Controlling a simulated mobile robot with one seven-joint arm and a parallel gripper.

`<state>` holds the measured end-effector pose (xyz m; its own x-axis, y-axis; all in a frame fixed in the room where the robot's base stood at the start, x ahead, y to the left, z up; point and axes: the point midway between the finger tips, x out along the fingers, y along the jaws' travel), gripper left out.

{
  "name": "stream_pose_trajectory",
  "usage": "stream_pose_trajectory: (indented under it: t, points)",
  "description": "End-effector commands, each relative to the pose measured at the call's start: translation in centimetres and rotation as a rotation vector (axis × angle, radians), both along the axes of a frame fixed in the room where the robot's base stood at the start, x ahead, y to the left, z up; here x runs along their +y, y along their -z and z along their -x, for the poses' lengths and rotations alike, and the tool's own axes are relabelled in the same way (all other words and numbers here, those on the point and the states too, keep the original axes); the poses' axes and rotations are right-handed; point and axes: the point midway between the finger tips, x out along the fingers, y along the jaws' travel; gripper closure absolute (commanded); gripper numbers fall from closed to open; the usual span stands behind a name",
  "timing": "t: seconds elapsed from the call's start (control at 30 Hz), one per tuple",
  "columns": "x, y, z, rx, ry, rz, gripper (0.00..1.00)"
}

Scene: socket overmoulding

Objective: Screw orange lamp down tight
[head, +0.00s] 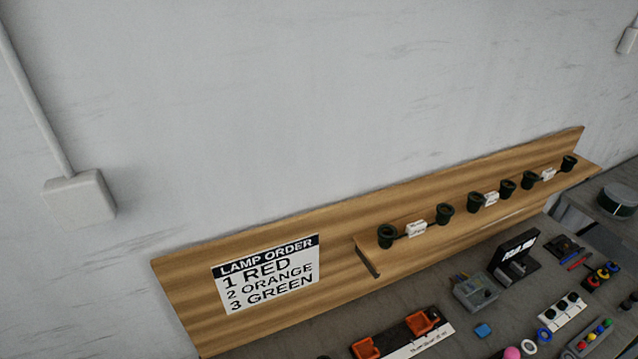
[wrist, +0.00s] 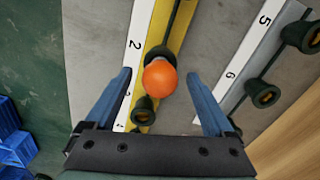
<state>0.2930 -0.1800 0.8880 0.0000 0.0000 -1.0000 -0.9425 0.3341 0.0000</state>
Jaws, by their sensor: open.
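The orange lamp (wrist: 160,79) shows in the wrist view as a round orange bulb, seen from above. It sits over a dark green socket (wrist: 158,53) on a yellow strip (wrist: 162,22). The lamp hides most of that socket and its own base, so I cannot tell how deep it is seated. My gripper (wrist: 158,75) is open, with one blue finger on each side of the lamp and a clear gap on both sides. Neither finger touches it in the picture. The head view shows neither the lamp nor my gripper.
Another socket (wrist: 145,109) lies just below the lamp in the wrist view. A grey strip (wrist: 247,62) with more sockets runs to the right. Blue crates (wrist: 14,133) stand at left. The head view shows a lamp order sign (head: 267,272) and a wooden shelf with several sockets.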

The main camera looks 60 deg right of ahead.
Motion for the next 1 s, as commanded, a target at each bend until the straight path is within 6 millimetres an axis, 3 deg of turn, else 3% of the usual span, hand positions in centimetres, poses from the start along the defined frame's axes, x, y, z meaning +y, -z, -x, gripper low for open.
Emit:
stream_pose_trajectory:
  t: [0.2, 0.37, 1.0]
  points:
    - [0.01, 0.06, 0.02, 0.0, -0.242, 0.0, 0.12]
    - [0.0, 0.03, 0.01, 0.0, -0.315, 0.0, 0.12]
    - [0.0, 0.06, 0.01, 0.0, -0.902, 0.0, 0.12]
